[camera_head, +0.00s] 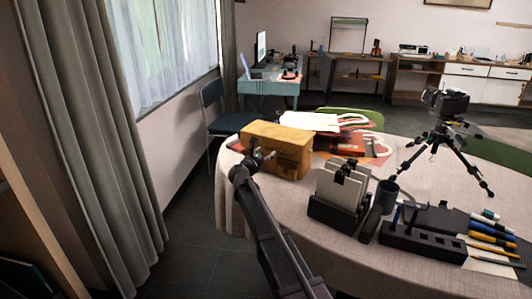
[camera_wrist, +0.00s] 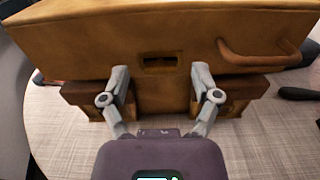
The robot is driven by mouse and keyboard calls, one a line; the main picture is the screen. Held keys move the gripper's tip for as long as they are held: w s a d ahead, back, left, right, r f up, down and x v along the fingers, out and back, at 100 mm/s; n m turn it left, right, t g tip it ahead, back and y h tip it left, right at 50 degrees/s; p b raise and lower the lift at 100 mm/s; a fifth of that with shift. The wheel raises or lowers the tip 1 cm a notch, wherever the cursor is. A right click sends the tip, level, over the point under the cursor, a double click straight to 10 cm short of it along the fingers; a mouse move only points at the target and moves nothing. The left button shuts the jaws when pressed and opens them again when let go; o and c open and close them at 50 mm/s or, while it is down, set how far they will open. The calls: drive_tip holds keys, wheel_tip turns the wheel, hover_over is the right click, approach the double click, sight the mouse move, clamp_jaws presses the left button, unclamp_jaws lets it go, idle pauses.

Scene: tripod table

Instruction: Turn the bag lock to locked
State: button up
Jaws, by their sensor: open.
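The bag (camera_head: 284,142) is a mustard-brown box-shaped case standing at the left end of the round table (camera_head: 255,205). In the wrist view the bag (camera_wrist: 95,45) fills the upper part, with a dark rectangular slot (camera_wrist: 159,63) at the middle of its front, which looks like the lock area. A curved handle (camera_wrist: 265,59) is to the right of the slot. My gripper (camera_wrist: 160,72) is open, its two grey fingers on either side of the slot and close to the bag's front. I cannot tell whether they touch it. My gripper (camera_head: 262,160) also shows in the head view.
A camera on a tripod (camera_head: 440,135) stands further right. Tote bags (camera_head: 345,138) lie behind the bag. A curtain (camera_head: 90,120) hangs at the left.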

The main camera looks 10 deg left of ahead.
drive_tip(key=shift+w+d, duration=0.15)
drive_tip(key=shift+w, duration=0.1)
clamp_jaws()
